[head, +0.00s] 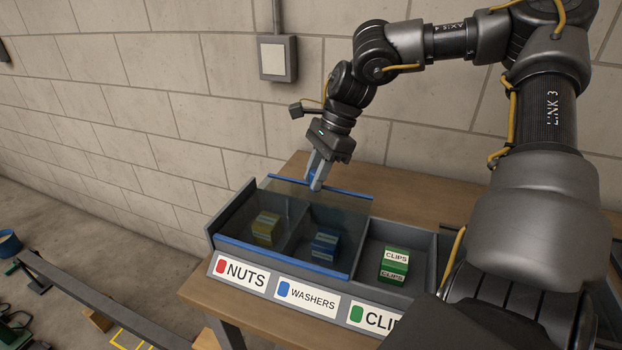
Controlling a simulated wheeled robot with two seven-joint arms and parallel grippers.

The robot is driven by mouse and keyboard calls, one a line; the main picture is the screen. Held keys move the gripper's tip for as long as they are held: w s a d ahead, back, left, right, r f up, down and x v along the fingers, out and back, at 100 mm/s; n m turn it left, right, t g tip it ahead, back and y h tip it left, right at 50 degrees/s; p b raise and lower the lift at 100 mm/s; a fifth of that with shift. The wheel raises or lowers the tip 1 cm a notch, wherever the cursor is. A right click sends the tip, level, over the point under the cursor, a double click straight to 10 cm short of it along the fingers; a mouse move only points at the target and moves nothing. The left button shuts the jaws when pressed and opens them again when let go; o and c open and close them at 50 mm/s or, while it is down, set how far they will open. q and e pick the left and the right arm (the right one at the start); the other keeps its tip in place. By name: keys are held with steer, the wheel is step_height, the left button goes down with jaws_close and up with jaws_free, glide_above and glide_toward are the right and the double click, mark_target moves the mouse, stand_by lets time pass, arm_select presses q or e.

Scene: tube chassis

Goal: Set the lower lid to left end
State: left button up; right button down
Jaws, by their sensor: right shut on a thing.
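A clear lid with blue edge strips (283,258) lies on the grey box (437,245). It covers the NUTS and WASHERS compartments at the left and middle; the CLIPS compartment at the right is uncovered. I cannot tell whether a second lid lies with it. My right gripper (316,181) reaches down at the lid's back edge and is shut on a small blue part there, seemingly the lid's handle, mostly hidden by the fingers. My left gripper is not in view.
Under the lid are yellow boxes (266,228) and blue boxes (325,243). Green CLIPS boxes (394,265) stand in the open compartment. The box sits on a wooden table (245,310) near the block wall. A dark rail (95,298) runs at lower left.

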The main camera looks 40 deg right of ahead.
steer(key=shift+w+r, duration=0.1)
steer(key=c, duration=1.6)
jaws_free()
steer(key=o, duration=0.4)
steer(key=shift+w+a, duration=0.1)
steer(key=shift+w, duration=0.05)
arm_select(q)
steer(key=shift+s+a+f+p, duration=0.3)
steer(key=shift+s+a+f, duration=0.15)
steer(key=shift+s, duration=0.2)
arm_select(e)
steer(key=v, duration=1)
steer(key=shift+r, duration=0.35)
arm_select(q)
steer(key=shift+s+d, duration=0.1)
